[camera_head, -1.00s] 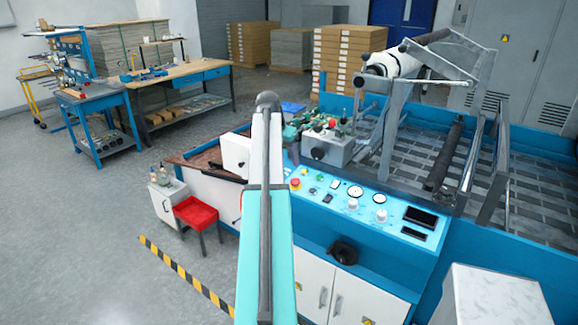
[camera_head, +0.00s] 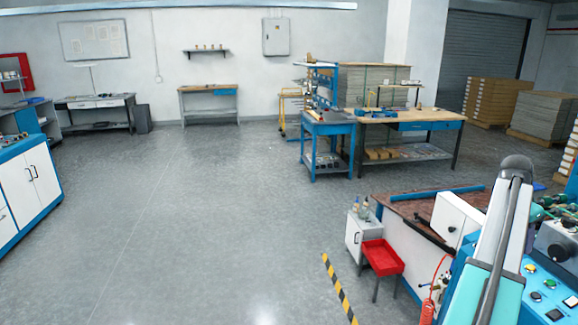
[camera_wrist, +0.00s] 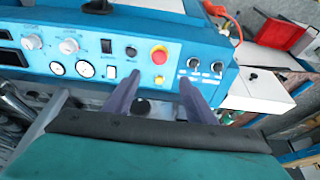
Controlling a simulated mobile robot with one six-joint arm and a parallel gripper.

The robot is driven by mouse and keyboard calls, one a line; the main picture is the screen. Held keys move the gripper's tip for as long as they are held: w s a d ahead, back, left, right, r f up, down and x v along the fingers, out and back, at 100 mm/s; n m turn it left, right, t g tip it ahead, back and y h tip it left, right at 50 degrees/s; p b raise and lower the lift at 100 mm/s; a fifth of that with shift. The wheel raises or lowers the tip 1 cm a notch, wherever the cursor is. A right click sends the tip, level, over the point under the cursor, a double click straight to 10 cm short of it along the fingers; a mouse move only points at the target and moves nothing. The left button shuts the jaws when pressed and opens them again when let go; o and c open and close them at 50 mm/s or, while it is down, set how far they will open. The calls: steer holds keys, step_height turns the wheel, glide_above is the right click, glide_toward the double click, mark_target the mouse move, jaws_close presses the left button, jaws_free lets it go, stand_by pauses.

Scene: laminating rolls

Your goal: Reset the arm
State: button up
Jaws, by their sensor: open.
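My gripper (camera_wrist: 157,88) shows in the wrist view with its two dark fingers apart and nothing between them. Beyond the fingers is the laminating machine's blue control panel (camera_wrist: 120,45), with a red button (camera_wrist: 159,55), gauges and knobs. The panel also shows in the head view (camera_head: 545,290) at the lower right, partly hidden by my teal arm. My gripper cannot be seen in the head view.
A red tray stand (camera_head: 382,258) and a small white cabinet (camera_head: 355,236) stand left of the machine, near a striped floor line (camera_head: 338,290). A workbench (camera_head: 410,119) and a blue cart (camera_head: 327,128) stand behind. The floor at middle left is clear.

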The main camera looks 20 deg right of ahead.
steer(key=w+a+f+n+y, duration=0.1)
steer(key=w+a+f+n, duration=0.1)
steer(key=w+a+f, duration=0.7)
steer(key=w+a+f+n, duration=0.2)
steer(key=w+a+f, duration=0.2)
steer(key=w+f, duration=0.45)
steer(key=w+a+f+n+g+y+b, duration=0.15)
steer(key=w+a+f, duration=0.35)
steer(key=a+f, duration=0.6)
steer(key=w+a+f+n+y, duration=0.1)
steer(key=w+a+f+n, duration=0.25)
steer(key=a+f, duration=0.7)
steer(key=s+a+f+n+g, duration=0.1)
steer(key=s+a+f, duration=0.3)
steer(key=a, duration=0.5)
steer(key=s+a+f+n, duration=0.2)
steer(key=a+f, duration=0.4)
steer(key=a, duration=0.3)
steer(key=s+a+f+n+g, duration=0.1)
steer(key=s+a+f, duration=0.1)
steer(key=a+f, duration=0.5)
steer(key=s+a+f+n, duration=0.2)
steer(key=s+a+n, duration=0.2)
steer(key=s+a, duration=0.3)
steer(key=s+a+f+n+g, duration=0.1)
steer(key=s+a+f+n, duration=0.2)
steer(key=s+a, duration=0.5)
steer(key=shift+s+a+f+n+y+b, duration=0.3)
steer(key=shift+s+n, duration=0.3)
steer(key=shift+s, duration=2.15)
